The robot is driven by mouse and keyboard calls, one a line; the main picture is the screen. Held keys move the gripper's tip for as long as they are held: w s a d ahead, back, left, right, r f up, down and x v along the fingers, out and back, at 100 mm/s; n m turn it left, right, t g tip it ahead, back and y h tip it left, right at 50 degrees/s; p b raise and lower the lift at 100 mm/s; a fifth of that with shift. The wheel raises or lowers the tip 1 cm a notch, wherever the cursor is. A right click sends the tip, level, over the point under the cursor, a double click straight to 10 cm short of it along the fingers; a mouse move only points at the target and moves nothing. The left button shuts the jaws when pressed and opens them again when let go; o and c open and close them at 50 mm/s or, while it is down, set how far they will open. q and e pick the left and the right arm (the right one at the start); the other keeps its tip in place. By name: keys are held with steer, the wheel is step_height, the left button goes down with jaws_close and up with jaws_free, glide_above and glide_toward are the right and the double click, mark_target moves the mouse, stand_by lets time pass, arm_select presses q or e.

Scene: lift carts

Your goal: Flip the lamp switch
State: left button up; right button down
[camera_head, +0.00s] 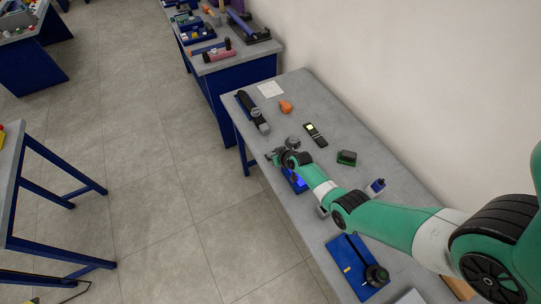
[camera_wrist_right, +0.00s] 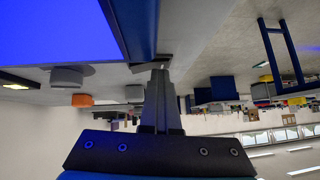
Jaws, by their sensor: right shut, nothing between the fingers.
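A device with a bright blue glowing face (camera_head: 297,182), which looks like the lamp, sits on the grey table, partly covered by my right arm. In the right wrist view its lit blue panel (camera_wrist_right: 60,28) fills the upper left, edged by a dark blue casing (camera_wrist_right: 143,28). My right gripper (camera_head: 276,157) is by the lamp's far end, near the table's left edge. Its fingers are shut and empty, their tips (camera_wrist_right: 158,72) close to a small dark piece beside the casing. I cannot tell whether that piece is the switch or whether they touch. My left gripper is not in view.
The grey table (camera_head: 306,88) also holds an orange object (camera_head: 285,106), a black handheld meter (camera_head: 316,134), a green-and-black block (camera_head: 347,157) and a blue plate device (camera_head: 349,266). A black tool (camera_head: 248,106) lies at the far left edge. A wall runs along the right.

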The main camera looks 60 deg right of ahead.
steer(key=shift+s+d+r, duration=0.15)
steer(key=shift+s+d, duration=0.2)
steer(key=shift+d, duration=0.05)
steer(key=shift+r, duration=0.1)
steer(key=shift+r+p, duration=0.35)
steer(key=shift+p, duration=0.1)
steer(key=r+p, duration=0.2)
steer(key=a+r+p, duration=0.1)
steer(key=r+p, duration=0.1)
steer(key=shift+r, duration=0.35)
steer(key=a+p+v, duration=0.1)
steer(key=p+v, duration=0.3)
steer(key=v, duration=0.4)
steer(key=shift+a, duration=0.3)
steer(key=shift+f, duration=0.15)
